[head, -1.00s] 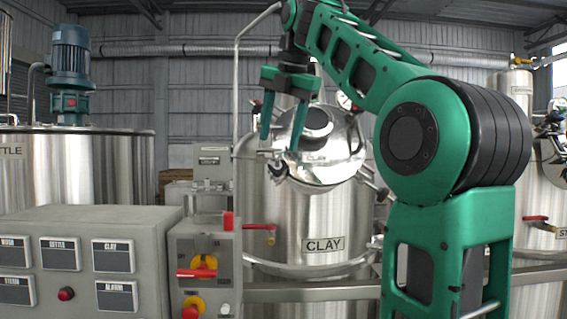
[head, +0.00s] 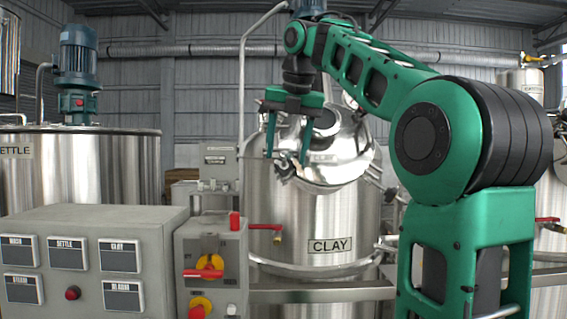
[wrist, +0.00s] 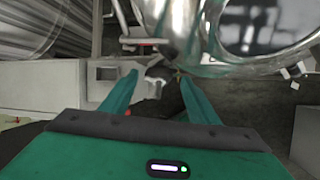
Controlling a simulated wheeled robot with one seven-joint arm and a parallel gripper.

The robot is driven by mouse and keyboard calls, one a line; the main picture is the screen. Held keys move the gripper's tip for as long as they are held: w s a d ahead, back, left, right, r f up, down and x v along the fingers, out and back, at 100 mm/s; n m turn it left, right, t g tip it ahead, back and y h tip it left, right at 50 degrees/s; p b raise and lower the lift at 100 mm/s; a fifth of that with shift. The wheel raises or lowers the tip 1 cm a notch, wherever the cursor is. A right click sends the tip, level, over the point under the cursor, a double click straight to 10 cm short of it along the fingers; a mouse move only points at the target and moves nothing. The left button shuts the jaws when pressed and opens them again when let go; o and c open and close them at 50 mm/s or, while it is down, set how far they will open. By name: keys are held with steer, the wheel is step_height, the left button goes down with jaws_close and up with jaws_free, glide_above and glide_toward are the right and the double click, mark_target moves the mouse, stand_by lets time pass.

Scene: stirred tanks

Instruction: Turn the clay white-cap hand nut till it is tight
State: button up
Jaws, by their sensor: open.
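The steel clay tank (head: 312,215), labelled CLAY, stands in the middle of the head view with its shiny round lid (head: 335,165) tilted toward me. Small metal fittings (head: 284,171) sit at the lid's left edge, just under my gripper (head: 286,160). My gripper points down with its fingers apart and nothing clamped between them. In the wrist view, a small pale piece (wrist: 153,88) lies between the fingertips of my gripper (wrist: 157,77); it may be the white-cap hand nut, but it is too small to tell. Contact with the fingers cannot be made out.
A grey control panel (head: 85,255) and a switch box (head: 208,265) with red and yellow handles stand at the front left. A red-handled valve (head: 265,227) juts from the clay tank. The settle tank (head: 90,170) is at left. A thin upright pipe (head: 242,110) rises left of my gripper.

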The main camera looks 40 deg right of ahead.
mark_target(284, 167)
steer(key=shift+x, duration=1.25)
steer(key=c, duration=1)
steer(key=shift+d, duration=0.15)
steer(key=shift+c, duration=0.2)
